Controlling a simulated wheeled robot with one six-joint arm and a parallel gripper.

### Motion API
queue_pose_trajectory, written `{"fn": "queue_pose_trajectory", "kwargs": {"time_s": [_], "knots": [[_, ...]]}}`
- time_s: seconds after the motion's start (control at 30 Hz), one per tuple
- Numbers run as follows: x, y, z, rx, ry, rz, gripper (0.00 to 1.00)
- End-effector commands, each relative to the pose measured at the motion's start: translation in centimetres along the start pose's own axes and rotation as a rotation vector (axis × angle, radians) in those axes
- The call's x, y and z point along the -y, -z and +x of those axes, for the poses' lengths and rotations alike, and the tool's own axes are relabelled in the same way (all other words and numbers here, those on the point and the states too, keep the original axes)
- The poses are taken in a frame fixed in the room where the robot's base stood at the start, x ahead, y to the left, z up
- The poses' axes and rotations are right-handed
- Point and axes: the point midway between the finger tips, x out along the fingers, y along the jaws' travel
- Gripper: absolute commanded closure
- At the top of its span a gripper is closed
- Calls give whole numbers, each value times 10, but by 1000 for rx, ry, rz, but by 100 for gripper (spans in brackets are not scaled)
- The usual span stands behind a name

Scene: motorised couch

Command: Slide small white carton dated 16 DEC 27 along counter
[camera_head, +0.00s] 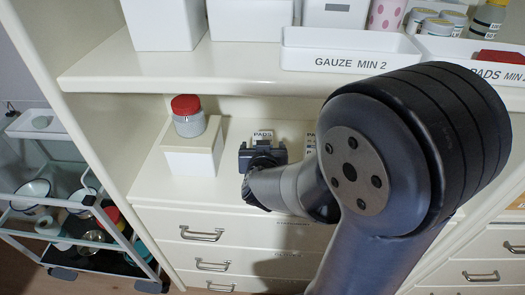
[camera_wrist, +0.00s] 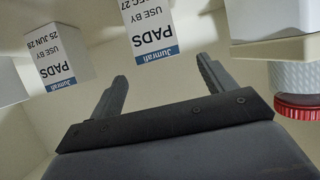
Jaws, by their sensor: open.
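A small white carton (camera_wrist: 152,30) with a blue Jumrah band and PADS / USE BY text ending "EC 27" shows upside down in the wrist view; the start of its date is cut off. In the head view, a PADS carton (camera_head: 262,134) stands on the counter just beyond my gripper (camera_head: 262,149). My gripper is open and empty. In the wrist view, the carton appears ahead of the gap between the fingers (camera_wrist: 162,72); I cannot tell whether they touch it.
A second PADS carton (camera_wrist: 60,55), dated 25 JUN 28, is beside it. A red-lidded jar (camera_head: 188,117) stands on a white box (camera_head: 190,160) to the left in the head view. A shelf with a GAUZE tray (camera_head: 345,63) overhangs the counter. A trolley (camera_head: 75,215) stands left.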

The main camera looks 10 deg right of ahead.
Motion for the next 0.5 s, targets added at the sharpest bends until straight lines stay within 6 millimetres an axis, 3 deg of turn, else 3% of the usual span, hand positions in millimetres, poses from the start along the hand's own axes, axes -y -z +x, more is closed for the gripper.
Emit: {"fn": "queue_pose_trajectory", "kwargs": {"time_s": [0.3, 0.5], "knots": [[-1, -2, 60, 2, -2, 1, 22], [0, -1, 82, 1, 0, 0, 22]]}}
